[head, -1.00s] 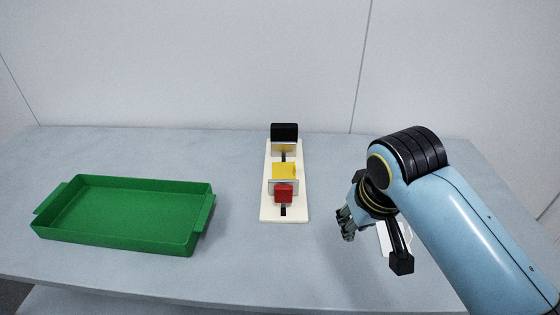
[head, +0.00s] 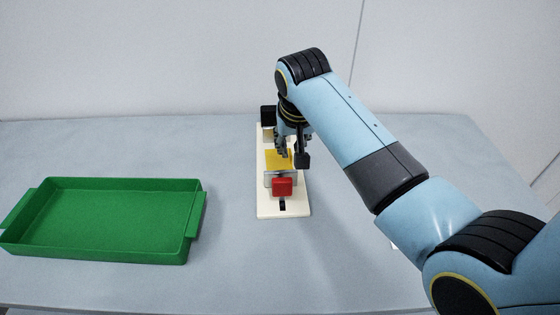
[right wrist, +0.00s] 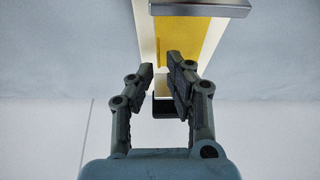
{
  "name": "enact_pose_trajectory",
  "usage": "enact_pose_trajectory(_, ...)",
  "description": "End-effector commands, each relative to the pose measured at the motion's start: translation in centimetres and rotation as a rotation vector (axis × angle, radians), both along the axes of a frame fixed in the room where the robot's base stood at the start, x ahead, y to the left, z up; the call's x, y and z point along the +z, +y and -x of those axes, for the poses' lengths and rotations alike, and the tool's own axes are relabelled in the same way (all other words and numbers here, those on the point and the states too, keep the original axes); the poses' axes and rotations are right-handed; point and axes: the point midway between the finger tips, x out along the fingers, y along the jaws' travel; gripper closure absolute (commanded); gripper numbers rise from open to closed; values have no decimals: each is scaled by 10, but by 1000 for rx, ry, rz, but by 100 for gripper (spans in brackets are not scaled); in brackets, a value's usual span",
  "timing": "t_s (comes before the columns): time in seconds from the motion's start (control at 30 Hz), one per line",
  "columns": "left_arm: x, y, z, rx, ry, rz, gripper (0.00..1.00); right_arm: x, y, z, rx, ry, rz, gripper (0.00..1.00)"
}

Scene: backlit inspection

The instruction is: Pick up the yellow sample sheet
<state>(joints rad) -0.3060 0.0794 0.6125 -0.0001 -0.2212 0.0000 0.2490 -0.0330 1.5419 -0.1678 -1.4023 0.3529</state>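The yellow sample sheet (head: 275,159) lies on a cream-coloured stand (head: 268,207), between a grey plate with a red block (head: 282,187) at the near end and a black block (head: 267,114) at the far end. My right gripper (head: 284,153) is over the sheet and hides part of it. In the right wrist view the sheet (right wrist: 183,32) shows beyond the fingertips, and the right gripper (right wrist: 161,64) has its fingers apart with nothing between them. Whether a fingertip touches the sheet I cannot tell. My left gripper is not in view.
A green tray (head: 191,223), empty, stands on the table (head: 330,270) at the left. The table between tray and stand is clear.

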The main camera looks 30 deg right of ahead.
Motion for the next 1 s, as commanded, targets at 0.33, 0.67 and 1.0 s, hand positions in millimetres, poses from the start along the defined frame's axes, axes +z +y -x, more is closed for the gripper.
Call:
enact_pose_trajectory(0.33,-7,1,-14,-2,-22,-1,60,-31,-5,-11,1,0,0,85)
enact_pose_trajectory(0.67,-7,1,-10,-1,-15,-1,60,-31,-5,-11,1,0,0,100)
enact_pose_trajectory(1.0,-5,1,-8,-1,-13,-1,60,-29,-5,-11,1,0,0,100)
